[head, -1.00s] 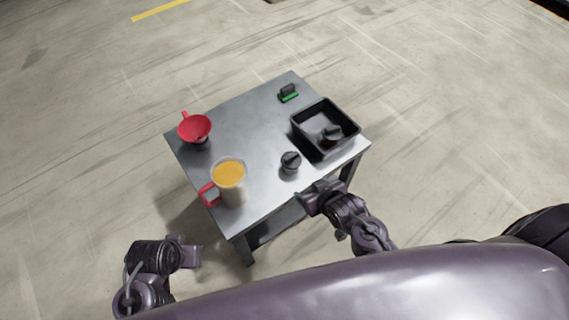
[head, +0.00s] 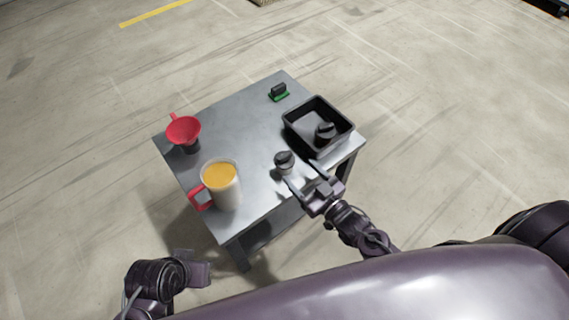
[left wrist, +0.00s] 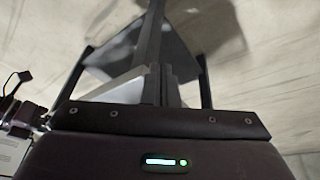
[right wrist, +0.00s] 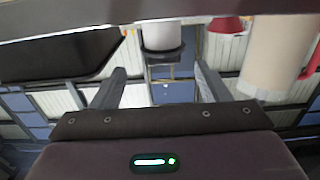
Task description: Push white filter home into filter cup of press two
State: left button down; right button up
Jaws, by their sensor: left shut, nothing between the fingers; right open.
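No white filter or filter cup can be made out for certain. A small pale-bodied vessel with a dark top (head: 284,160) stands upright near the table's front edge; it also shows upside down in the right wrist view (right wrist: 163,36). My right gripper (head: 302,173) is open and empty at the front edge, its fingers pointing at this vessel, which lies beyond the fingertips. A second dark knobbed piece (head: 325,132) is in the black tray (head: 340,148). My left gripper (head: 198,268) is shut and empty, low in front of the table; its closed fingers show in the left wrist view (left wrist: 164,86).
A large pale mug of orange contents (head: 224,192) with a red handle stands front left. A red funnel (head: 184,131) sits on a dark holder at the left. A green-and-black item (head: 279,93) lies at the back. The grey tabletop (head: 240,128) is clear mid-table.

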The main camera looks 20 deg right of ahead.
aim_at(286, 158)
jog(key=x, duration=0.2)
jog(key=b+x, duration=0.1)
jog(key=x, duration=0.4)
jog(key=shift+w+a+r, duration=0.3)
jog(key=shift+a+r, duration=0.05)
pick_arm(q)
jog(key=shift+w+d+f+t+h, duration=0.1)
jog(key=shift+w+d+t+h, duration=0.1)
jog(key=shift+d, duration=0.3)
jog(key=shift+w+d+f+t+h, duration=0.1)
jog(key=shift+w+d+t+h, duration=0.1)
jog(key=shift+d, duration=0.3)
pick_arm(e)
jog(key=c, duration=1.1)
pick_arm(q)
jog(key=shift+s, duration=0.1)
pick_arm(e)
jog(key=shift+r, duration=0.15)
